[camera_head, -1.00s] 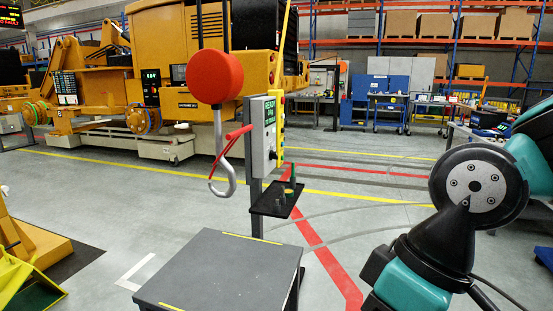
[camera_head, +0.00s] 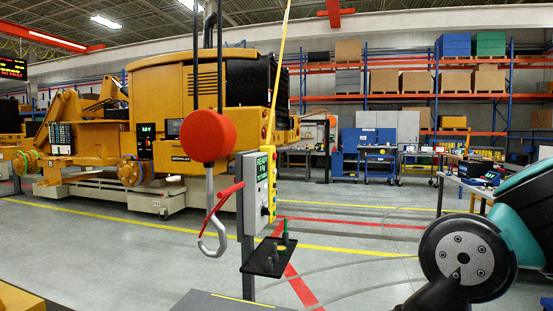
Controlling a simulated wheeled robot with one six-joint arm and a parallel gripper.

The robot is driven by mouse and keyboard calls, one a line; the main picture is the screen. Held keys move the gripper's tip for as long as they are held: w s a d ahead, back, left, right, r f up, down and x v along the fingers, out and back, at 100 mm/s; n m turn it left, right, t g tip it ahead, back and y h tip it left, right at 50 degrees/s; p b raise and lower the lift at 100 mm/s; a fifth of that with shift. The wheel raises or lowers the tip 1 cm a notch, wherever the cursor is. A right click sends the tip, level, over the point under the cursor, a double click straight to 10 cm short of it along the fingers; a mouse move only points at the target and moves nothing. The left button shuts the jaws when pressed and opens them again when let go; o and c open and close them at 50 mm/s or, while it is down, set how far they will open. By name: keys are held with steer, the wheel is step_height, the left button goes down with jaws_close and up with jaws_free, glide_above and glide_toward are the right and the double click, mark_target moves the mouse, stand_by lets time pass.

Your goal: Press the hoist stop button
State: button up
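A yellow hoist pendant (camera_head: 271,165) hangs on a yellow cable, just right of a grey post in the middle of the head view. It carries small buttons; a red one (camera_head: 264,132) shows near its top, too small to read. The red hoist block (camera_head: 208,134) with its grey hook (camera_head: 212,238) hangs to the left of the pendant. My gripper is out of view; only teal and black links of my arm show at the lower right, apart from the pendant.
A grey box with a green display (camera_head: 263,165) is on the post beside the pendant. A small black shelf (camera_head: 263,258) holding small parts juts out below. A grey table top (camera_head: 236,302) is at the bottom edge.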

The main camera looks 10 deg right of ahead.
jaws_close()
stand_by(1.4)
